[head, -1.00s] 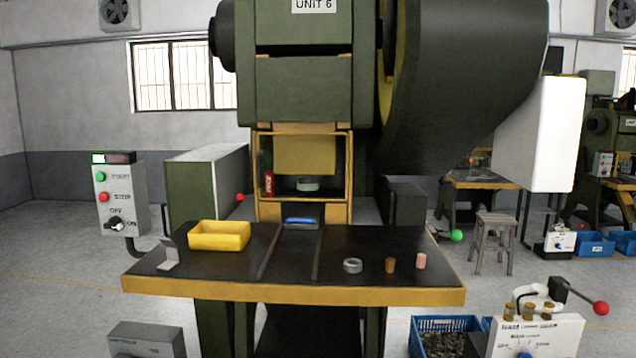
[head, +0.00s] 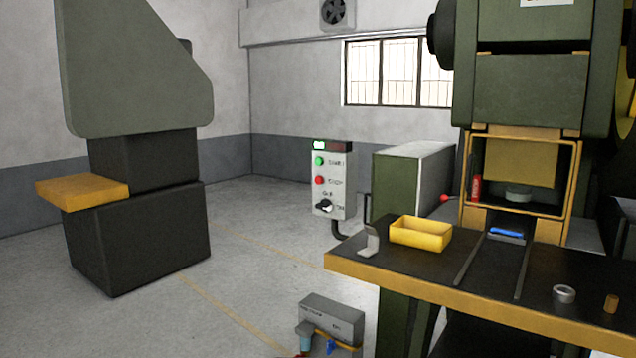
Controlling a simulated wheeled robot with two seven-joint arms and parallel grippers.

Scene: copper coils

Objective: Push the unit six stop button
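The red stop button (head: 320,180) sits on a grey control box (head: 331,182) left of the green press, below a green start button (head: 319,161) and above a black off/on knob (head: 325,206). A lit green lamp (head: 319,145) shows at the top left of the box. The press (head: 530,90) stands at the right; its sign is cut off at the top of the view now. Neither of my grippers shows in the head view.
The press's black work table (head: 400,262) carries a yellow tray (head: 420,232), a small metal bracket (head: 370,240) and a grey ring (head: 564,293). A lower grey box (head: 332,312) stands in front. A dark machine (head: 140,160) stands at the left. Open floor (head: 250,240) lies between.

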